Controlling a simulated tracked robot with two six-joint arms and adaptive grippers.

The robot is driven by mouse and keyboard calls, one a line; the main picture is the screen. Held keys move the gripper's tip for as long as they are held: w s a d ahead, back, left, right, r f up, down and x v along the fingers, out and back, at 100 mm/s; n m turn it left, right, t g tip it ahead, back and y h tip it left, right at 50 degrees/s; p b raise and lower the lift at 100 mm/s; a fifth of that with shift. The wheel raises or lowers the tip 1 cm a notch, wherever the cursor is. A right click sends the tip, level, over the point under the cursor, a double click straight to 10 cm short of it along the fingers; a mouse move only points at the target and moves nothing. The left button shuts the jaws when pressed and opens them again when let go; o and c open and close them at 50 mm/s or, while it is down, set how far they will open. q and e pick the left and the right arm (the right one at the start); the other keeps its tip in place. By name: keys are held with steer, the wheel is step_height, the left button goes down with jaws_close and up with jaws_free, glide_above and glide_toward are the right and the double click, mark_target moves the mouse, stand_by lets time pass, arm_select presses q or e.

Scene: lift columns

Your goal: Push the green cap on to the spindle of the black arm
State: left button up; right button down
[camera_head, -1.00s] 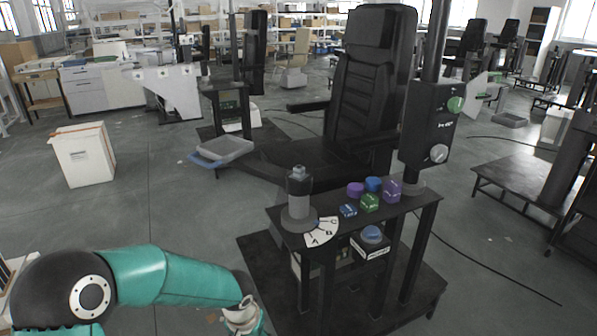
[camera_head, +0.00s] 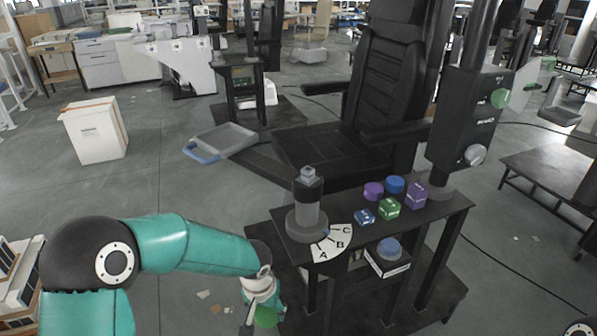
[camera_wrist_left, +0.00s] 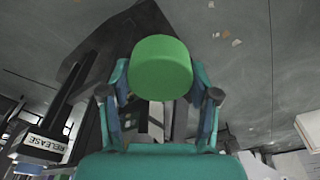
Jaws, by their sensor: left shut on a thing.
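My left gripper (camera_head: 263,303) is low in the head view, left of the black stand, shut on a green cap (camera_head: 265,317). In the left wrist view the round green cap (camera_wrist_left: 161,68) sits between the two fingertips (camera_wrist_left: 161,88), its flat round face toward the camera. The cap is held in the air, apart from the stand's table. My right gripper is not in view.
A black control box (camera_head: 470,118) with a green knob stands at right. A black seat (camera_head: 385,90) is behind.

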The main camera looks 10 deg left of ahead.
arm_select(q)
steer(key=shift+w+a, duration=0.1)
steer(key=shift+a, duration=0.2)
steer(key=shift+a+r, duration=0.1)
steer(key=shift+a, duration=0.15)
steer(key=shift+s+a, duration=0.35)
steer(key=shift+a, duration=0.1)
steer(key=shift+a+n, duration=0.15)
steer(key=shift+n, duration=0.15)
